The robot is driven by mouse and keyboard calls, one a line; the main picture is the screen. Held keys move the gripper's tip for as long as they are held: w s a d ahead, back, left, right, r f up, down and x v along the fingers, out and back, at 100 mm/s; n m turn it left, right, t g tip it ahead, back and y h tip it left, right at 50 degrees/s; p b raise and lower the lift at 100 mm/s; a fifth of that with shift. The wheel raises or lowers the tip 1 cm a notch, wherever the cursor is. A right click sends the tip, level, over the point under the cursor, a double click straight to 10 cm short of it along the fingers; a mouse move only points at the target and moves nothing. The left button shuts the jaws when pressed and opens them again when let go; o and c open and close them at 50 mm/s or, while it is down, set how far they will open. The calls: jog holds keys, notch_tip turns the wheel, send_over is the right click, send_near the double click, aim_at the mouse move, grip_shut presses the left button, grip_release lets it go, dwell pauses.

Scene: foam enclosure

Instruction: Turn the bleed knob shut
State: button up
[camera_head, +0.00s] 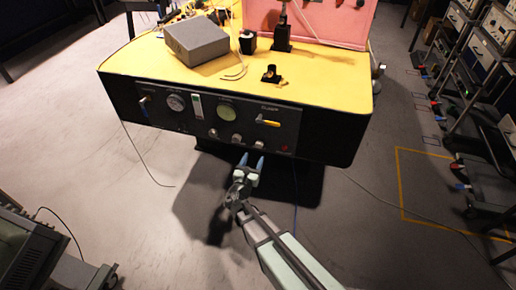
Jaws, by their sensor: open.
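The dark control panel (190,125) is on the front of a yellow-topped bench. Small pale knobs sit along its lower part: a left one (213,133), a middle one (237,138) and a right one (260,142). The labels are too small to read, so I cannot tell which is the bleed knob or how far it is turned.
A grey box (196,42) sits on the yellow bench top (330,85). Equipment racks stand at right; floor before the bench is mostly clear.

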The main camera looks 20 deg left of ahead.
aim_at(258, 147)
jog(key=w, duration=0.7)
jog(key=shift+w, duration=0.25)
jog(key=c, duration=1)
